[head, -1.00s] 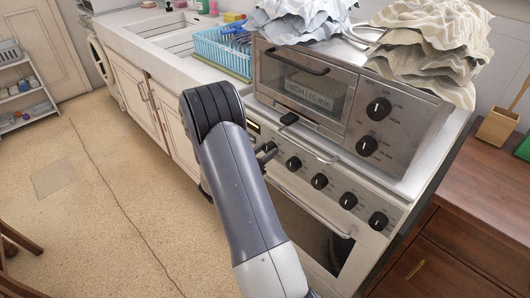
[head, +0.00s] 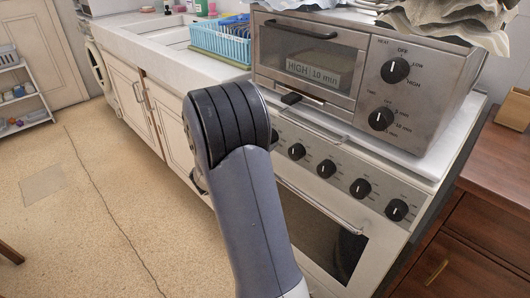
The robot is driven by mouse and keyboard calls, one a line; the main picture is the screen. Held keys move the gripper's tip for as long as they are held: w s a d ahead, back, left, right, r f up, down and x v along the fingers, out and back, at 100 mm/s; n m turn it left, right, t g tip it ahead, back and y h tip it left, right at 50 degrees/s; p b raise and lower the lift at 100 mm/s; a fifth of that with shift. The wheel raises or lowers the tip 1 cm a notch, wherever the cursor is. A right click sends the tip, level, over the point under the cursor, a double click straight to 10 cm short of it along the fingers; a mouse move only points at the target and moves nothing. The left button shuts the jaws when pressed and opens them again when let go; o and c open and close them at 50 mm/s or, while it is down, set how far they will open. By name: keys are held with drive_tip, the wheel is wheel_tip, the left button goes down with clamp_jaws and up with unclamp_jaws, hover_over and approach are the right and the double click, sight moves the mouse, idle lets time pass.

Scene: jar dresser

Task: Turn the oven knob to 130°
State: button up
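The oven (head: 318,205) is built into the counter, with a row of several black knobs on its grey front panel. Knobs show at the left (head: 297,151), middle (head: 327,168), right of middle (head: 360,188) and far right (head: 397,210). A dark knob-like shape (head: 274,136) sits at the panel's left end beside my arm. The knobs' markings are too small to read, so I cannot tell which carries degrees. My arm rises in front of the panel's left end; my gripper is hidden behind it.
A toaster oven (head: 357,70) stands on top, with heat (head: 396,69) and time (head: 381,118) knobs and a "HIGH 10 min" label. The oven door handle (head: 320,207) runs below the panel. A wooden dresser (head: 487,235) stands right; open floor lies left.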

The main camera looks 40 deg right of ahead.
drive_tip(key=m+b, duration=0.2)
drive_tip(key=b, duration=0.1)
drive_tip(key=m+b, duration=0.4)
drive_tip(key=b, duration=0.1)
drive_tip(key=shift+f+b, duration=0.3)
drive_tip(key=shift+f, duration=0.1)
drive_tip(key=shift+r+m+b, duration=0.15)
drive_tip(key=shift+m+b, duration=0.95)
drive_tip(key=shift+b, duration=0.1)
drive_tip(key=shift+r+g, duration=0.1)
drive_tip(key=shift+g, duration=0.3)
drive_tip(key=o, duration=1)
drive_tip(key=shift+c, duration=0.2)
drive_tip(key=shift+a, duration=0.1)
drive_tip(key=a+p, duration=0.2)
drive_tip(key=a, duration=0.8)
drive_tip(key=shift+s+a+f, duration=0.2)
drive_tip(key=shift+s+a, duration=0.1)
drive_tip(key=shift+s, duration=0.15)
drive_tip(key=shift+d, duration=0.1)
